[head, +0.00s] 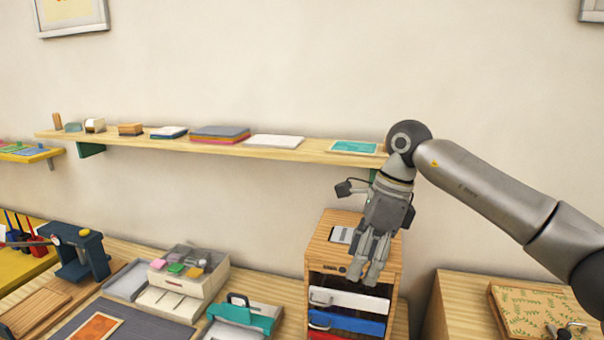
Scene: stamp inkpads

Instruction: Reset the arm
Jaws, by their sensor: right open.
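My right arm comes in from the right edge of the head view. My right gripper (366,270) hangs fingers down in front of the wooden drawer cabinet (327,250). It is open, and nothing shows between its fingers. The cabinet has a white drawer (350,299) and a blue drawer (346,321) with metal handles. A small grey and white item (341,235) lies on the cabinet top. My left gripper is not in view.
A wall shelf (300,152) with paper stacks and a teal card (354,147) runs behind my right wrist. A box with coloured inkpads (181,281), a teal-handled device (240,312) and a dark blue press (80,255) stand left. A patterned board (540,311) lies right.

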